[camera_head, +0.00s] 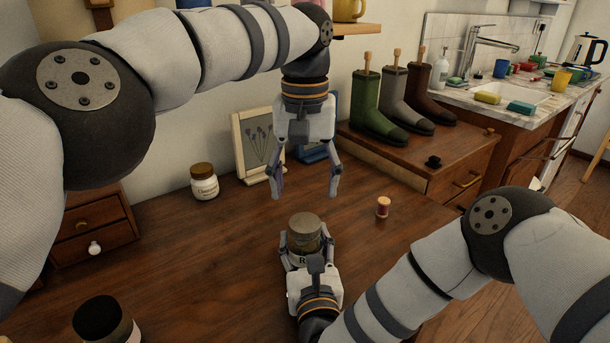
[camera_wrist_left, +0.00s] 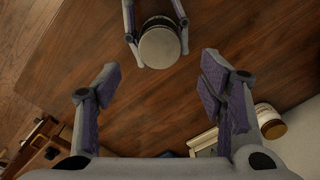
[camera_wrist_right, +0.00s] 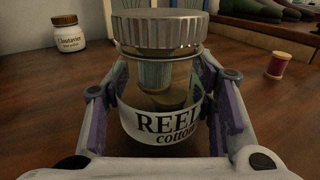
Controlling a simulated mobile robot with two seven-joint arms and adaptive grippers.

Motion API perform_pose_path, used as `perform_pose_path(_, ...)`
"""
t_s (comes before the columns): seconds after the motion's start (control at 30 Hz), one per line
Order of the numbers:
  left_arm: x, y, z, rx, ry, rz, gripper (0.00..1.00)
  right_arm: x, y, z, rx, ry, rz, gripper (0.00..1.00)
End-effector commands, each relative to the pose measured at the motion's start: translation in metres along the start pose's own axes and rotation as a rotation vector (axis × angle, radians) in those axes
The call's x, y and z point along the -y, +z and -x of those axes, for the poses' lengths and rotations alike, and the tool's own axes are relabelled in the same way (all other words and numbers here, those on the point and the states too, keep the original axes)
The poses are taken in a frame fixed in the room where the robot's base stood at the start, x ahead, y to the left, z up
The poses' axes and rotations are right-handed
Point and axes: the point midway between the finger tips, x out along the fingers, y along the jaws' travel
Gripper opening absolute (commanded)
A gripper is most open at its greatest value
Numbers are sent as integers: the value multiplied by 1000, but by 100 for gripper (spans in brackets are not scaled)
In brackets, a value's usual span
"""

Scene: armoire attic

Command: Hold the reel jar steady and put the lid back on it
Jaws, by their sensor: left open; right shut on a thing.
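The reel jar (camera_wrist_right: 165,120) is clear glass with a white label reading "REEL cotton" and a thread reel inside. It stands upright on the wooden table. My right gripper (camera_head: 306,244) is shut on its body from the near side. The grey ribbed metal lid (camera_wrist_right: 158,30) sits on top of the jar, roughly level. The lid also shows in the head view (camera_head: 304,226) and from above in the left wrist view (camera_wrist_left: 160,47). I cannot tell whether it is threaded down. My left gripper (camera_head: 305,195) is open and empty, pointing down, above and beyond the jar.
A white jar with a brown lid (camera_head: 204,182) and a framed flower picture (camera_head: 258,145) stand at the back. A red thread spool (camera_head: 383,207) is to the right. A dark-topped jar (camera_head: 104,320) is at the near left. Boots (camera_head: 370,107) stand on a cabinet behind.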

Motion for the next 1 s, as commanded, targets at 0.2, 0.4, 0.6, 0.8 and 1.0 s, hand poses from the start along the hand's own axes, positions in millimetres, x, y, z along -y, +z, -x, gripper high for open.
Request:
perform_pose_path(0.2,0,0,6,-3,2,732,63,0,0,0,0,0,0,0)
perform_pose_path(0.4,0,0,8,-4,3,1071,63,0,0,0,0,0,0,0)
perform_pose_path(0.6,0,0,9,-4,3,1118,63,0,0,0,0,0,0,0)
perform_pose_path(0.8,0,0,6,-3,3,1115,63,0,0,0,0,0,0,0)
perform_pose_path(1.0,0,1,-21,1,2,1113,63,0,0,0,0,0,0,0)
